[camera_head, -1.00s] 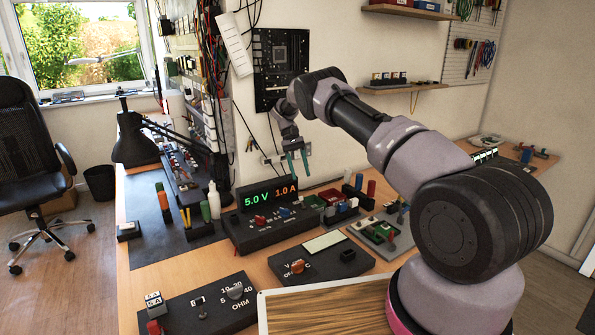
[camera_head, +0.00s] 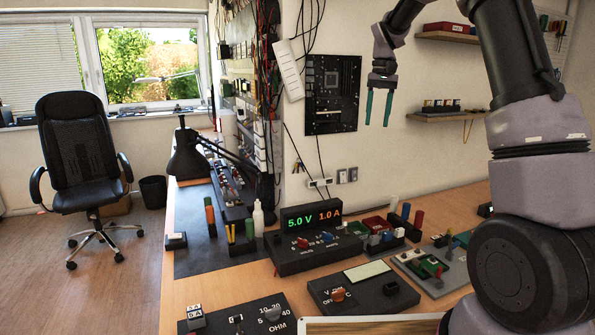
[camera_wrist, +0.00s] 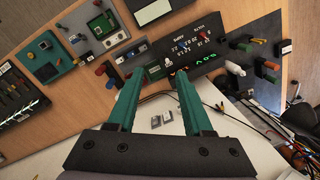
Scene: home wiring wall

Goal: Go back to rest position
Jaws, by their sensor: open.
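My gripper (camera_head: 378,108) is raised in front of the wall, to the right of the black circuit board (camera_head: 333,95), with its two teal fingers pointing down. The fingers are apart with nothing between them. In the wrist view my gripper (camera_wrist: 158,100) also shows two separate teal fingers and an empty gap, with the workbench beyond. My arm bends up at the right of the head view and comes down to the gripper, well above the bench.
The wooden bench (camera_head: 445,208) holds a power supply (camera_head: 312,240) reading 5.0 V and 1.0 A, a meter box (camera_head: 363,287) and an OHM box (camera_head: 236,318). A wall shelf (camera_head: 447,115) is right of the gripper. A black lamp (camera_head: 187,155) and office chair (camera_head: 80,150) are at left.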

